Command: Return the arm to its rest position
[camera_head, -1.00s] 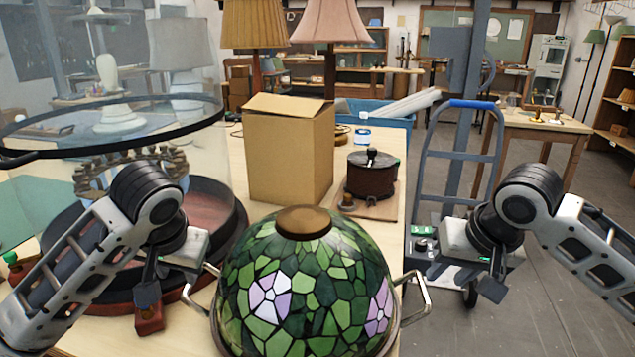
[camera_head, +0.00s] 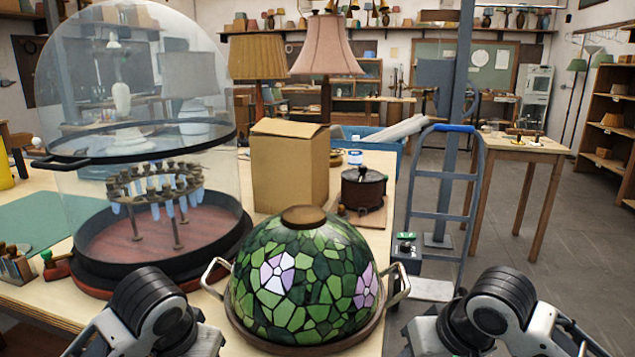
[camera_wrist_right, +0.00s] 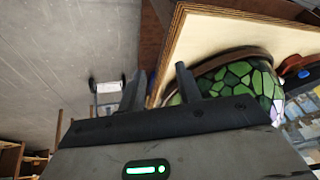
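My left arm (camera_head: 150,310) is low at the bottom edge of the head view, left of the stained-glass lampshade. Its fingers are cut off below the frame. My right arm (camera_head: 490,310) is low at the bottom right, clear of the table. In the right wrist view my right gripper (camera_wrist_right: 160,88) has its two fingers apart with nothing between them. The green leaded lampshade (camera_head: 300,275), with pale purple flowers and a bronze cap, sits upright on the table between the arms. It has a metal handle on each side, and neither arm is seen touching it.
A glass dome cabinet (camera_head: 130,80) with a dark ring base stands at the left. A cardboard box (camera_head: 290,170) and a round dark device (camera_head: 363,188) stand behind the shade. A blue-handled hand truck (camera_head: 440,200) stands right of the table. Open floor lies at the right.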

